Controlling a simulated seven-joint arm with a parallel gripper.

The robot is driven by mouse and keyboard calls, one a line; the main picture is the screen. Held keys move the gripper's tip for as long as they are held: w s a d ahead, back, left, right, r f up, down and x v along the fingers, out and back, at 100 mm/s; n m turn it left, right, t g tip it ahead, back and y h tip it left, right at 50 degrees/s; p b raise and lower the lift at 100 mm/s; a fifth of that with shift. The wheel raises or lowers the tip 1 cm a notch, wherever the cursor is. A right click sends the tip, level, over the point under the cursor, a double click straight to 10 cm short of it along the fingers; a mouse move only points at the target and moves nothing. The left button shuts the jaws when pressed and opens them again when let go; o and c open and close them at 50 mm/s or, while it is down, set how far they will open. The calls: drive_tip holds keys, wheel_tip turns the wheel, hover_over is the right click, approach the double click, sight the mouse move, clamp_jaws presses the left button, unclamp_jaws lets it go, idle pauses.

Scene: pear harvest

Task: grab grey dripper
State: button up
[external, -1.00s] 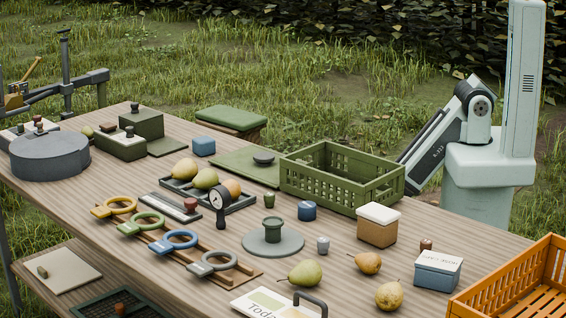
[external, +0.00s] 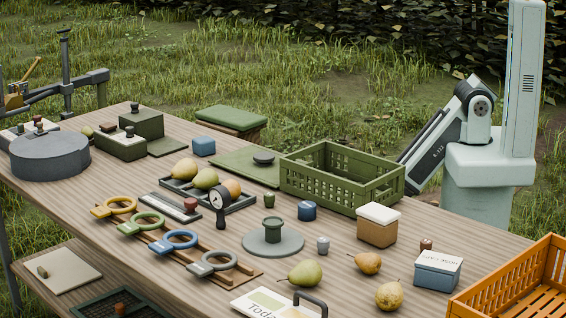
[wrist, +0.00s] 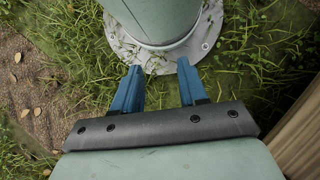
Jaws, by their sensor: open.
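No thing is plainly recognisable as a dripper. A grey ring-shaped tool (external: 196,269) lies at the near right end of a slatted wooden rack, beside similar blue (external: 176,248), green and yellow ring tools. I cannot tell which grey thing is the dripper. My gripper (wrist: 157,70) shows in the wrist view with two blue fingers apart and nothing between them, over grass by my own base. It is not visible in the external view.
A green slatted crate (external: 335,195) stands on the table's far side, between my arm and the small tools. Pears (external: 305,273), a brown box with a white lid (external: 378,230) and a blue box (external: 437,275) lie near. An orange crate (external: 480,302) is at right.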

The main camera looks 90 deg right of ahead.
drive_tip(key=shift+o, duration=0.4)
drive_tip(key=o, duration=0.3)
drive_tip(key=shift+w, duration=0.1)
